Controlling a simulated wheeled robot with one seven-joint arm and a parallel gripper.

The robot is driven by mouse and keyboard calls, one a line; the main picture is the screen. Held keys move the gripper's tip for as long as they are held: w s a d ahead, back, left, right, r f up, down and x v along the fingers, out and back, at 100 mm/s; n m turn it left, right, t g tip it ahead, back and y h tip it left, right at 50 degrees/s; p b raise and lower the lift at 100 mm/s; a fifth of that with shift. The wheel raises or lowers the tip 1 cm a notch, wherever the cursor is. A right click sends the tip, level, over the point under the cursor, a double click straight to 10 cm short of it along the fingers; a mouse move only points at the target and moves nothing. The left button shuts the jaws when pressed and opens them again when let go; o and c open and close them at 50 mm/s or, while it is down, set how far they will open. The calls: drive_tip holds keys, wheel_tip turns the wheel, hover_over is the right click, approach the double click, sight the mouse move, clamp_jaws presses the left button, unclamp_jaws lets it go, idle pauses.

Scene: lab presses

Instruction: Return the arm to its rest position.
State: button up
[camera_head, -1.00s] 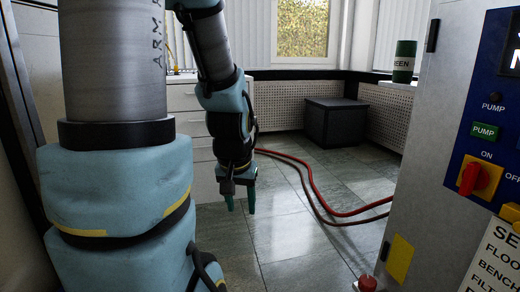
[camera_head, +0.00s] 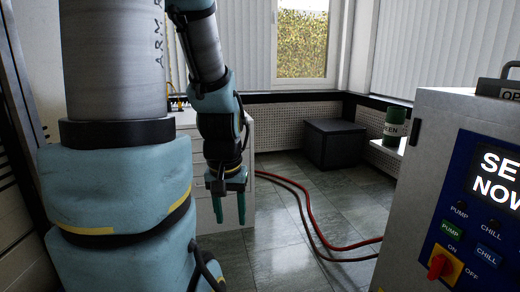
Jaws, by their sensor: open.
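My arm hangs down in the left half of the head view, with grey tube links and blue padded joints. My gripper (camera_head: 229,208) is at its lower end and points down. Its two green fingers are apart, with nothing between them. It hangs in front of the white drawer cabinet (camera_head: 261,135), clear of the floor (camera_head: 290,225) as far as I can see.
A grey machine (camera_head: 405,215) with a blue control panel (camera_head: 478,215) and red knob (camera_head: 438,266) stands at the right. Red hoses (camera_head: 308,222) cross the floor. A black box (camera_head: 335,144) and a green canister (camera_head: 393,126) stand at the back.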

wheel_tip(320, 180, up, 14)
drive_tip(key=p, duration=1.2)
drive_tip(key=shift+r, duration=0.15)
